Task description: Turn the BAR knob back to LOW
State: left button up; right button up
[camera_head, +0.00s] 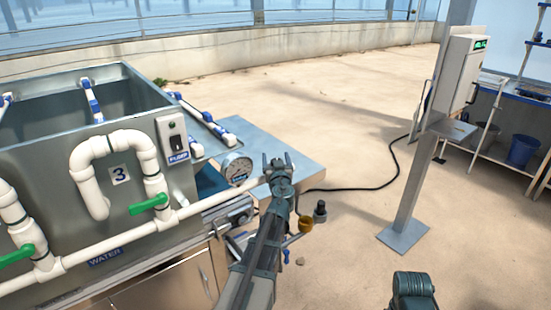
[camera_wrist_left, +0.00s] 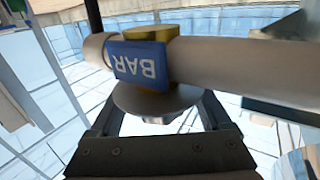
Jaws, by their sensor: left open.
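In the left wrist view, the blue BAR label (camera_wrist_left: 138,65) shows upside down on a grey pipe (camera_wrist_left: 240,66). A brass-coloured piece (camera_wrist_left: 150,31) sits behind the label. A grey round disc (camera_wrist_left: 150,100) lies below the label, between the two spread fingers of the left gripper (camera_wrist_left: 158,112). I cannot tell whether the fingers touch it, nor read any LOW mark. The right gripper's fingers are not seen; only a dark part of my right arm shows.
The metal tank with white pipes (camera_head: 90,168), green valve handles (camera_head: 148,205) and PUMP switch (camera_head: 172,135) stands left. A black knob (camera_head: 240,217) is on its front. A post with a control box (camera_head: 455,75) stands right.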

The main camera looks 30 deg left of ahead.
pick_arm(q)
jog(key=shift+c, duration=0.2)
grip_shut()
jog(key=shift+n+g+y, duration=0.3)
jog(key=shift+s+a+n+g+y, duration=0.15)
jog(key=shift+s+n+g+y, duration=0.55)
jog(key=shift+n+g, duration=2.65)
jog(key=shift+s+a+n+g+y, duration=0.1)
jog(key=shift+s+n+g+y, duration=0.6)
jog(key=shift+n+g, duration=2.65)
jog(key=shift+s+a+n+g+y, duration=0.15)
jog(key=shift+s+n+g+y, duration=1)
jog(key=shift+g, duration=3.85)
jog(key=shift+w+n+h, duration=0.45)
jog(key=shift+w+n, duration=0.05)
jog(key=shift+n, duration=0.05)
